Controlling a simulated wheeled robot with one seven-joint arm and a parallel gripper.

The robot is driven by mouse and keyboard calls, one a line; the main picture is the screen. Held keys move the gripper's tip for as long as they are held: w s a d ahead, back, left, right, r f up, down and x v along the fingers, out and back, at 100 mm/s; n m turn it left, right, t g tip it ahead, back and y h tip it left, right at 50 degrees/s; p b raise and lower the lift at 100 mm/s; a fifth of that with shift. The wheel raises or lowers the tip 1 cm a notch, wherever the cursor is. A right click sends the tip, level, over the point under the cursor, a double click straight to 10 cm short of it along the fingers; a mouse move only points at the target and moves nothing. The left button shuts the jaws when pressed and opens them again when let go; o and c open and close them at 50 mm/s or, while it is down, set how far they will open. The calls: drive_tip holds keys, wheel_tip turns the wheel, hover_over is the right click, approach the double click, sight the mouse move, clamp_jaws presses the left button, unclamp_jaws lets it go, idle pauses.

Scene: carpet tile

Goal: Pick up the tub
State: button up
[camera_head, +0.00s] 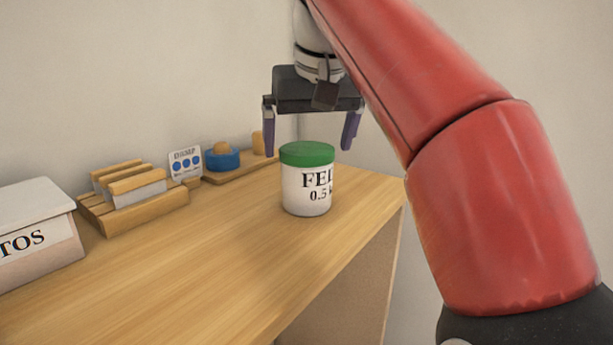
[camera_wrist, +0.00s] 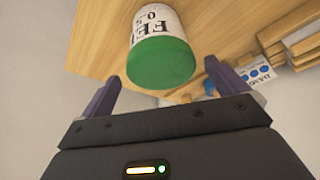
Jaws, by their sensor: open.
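The tub (camera_head: 307,190) is white with a green lid and black lettering. It stands upright on the wooden table top near its right edge in the head view. In the wrist view the tub (camera_wrist: 158,45) shows beyond the fingers, its green lid towards my gripper. My gripper (camera_head: 309,146) is open and empty, its two purple fingers spread wide, above the tub and seemingly a little behind it. In the wrist view the fingertips of my gripper (camera_wrist: 164,80) lie to either side of the lid, apart from it. The tub's far side is hidden.
A white box (camera_head: 35,232) with lettering stands at the left. A wooden rack (camera_head: 133,199), a card with blue dots (camera_head: 185,164) and a blue round item (camera_head: 222,159) on a wooden base line the wall. The table (camera_head: 200,265) is clear in front of the tub.

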drive_tip(key=x, duration=0.2)
drive_tip(key=b+x, duration=0.1)
drive_tip(key=x, duration=0.1)
drive_tip(key=b+x, duration=0.1)
drive_tip(key=x, duration=0.1)
drive_tip(key=shift+s+f, duration=0.15)
drive_tip(key=shift+s, duration=0.1)
drive_tip(key=c, duration=1.3)
drive_tip(key=shift+c, duration=0.7)
drive_tip(key=shift+r, duration=0.2)
